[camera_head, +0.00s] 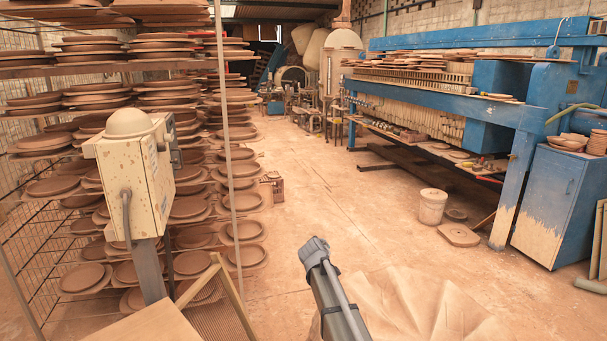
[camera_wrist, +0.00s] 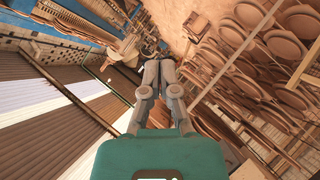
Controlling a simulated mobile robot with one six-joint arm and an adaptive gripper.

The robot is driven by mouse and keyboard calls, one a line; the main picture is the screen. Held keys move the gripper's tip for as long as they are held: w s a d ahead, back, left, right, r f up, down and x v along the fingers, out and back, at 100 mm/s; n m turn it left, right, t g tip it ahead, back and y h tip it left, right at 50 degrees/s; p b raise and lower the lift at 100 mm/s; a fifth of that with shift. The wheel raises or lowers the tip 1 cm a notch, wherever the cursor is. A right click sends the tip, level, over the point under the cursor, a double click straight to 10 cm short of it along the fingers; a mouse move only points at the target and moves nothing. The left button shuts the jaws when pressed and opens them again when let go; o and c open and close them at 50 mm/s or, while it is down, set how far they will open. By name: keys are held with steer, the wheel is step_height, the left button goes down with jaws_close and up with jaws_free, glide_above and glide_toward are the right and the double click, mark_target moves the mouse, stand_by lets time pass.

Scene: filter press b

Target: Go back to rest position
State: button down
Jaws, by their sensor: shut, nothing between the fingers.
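In the wrist view my gripper (camera_wrist: 159,72) shows in the middle, with its grey fingers together and nothing between them. It points into open space, and no object touches the fingers. The wrist view is strongly tilted. In the head view a dark and grey link of my arm rises from the bottom edge, right of the middle.
A rack of clay plates (camera_head: 190,207) stands at left, with a beige control box (camera_head: 125,185) before it. A blue filter press (camera_head: 505,115) and blue cabinet (camera_head: 560,200) stand at right. A white bucket (camera_head: 432,206) is on the floor. The middle floor (camera_head: 330,190) is clear.

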steer(key=s+d+f+m+g+y, duration=0.1)
steer(key=s+d+f+m+g, duration=0.1)
steer(key=s, duration=1.1)
steer(key=s+d+f+m+g+y, duration=0.1)
steer(key=s+d+f+g, duration=0.3)
steer(key=s, duration=0.9)
steer(key=s+d+f+m+g+y, duration=0.1)
steer(key=s+d+f+m+g, duration=0.2)
steer(key=s, duration=1.1)
steer(key=d+f+g, duration=0.1)
steer(key=g, duration=0.2)
steer(key=shift+f, duration=0.3)
steer(key=shift+w, duration=0.1)
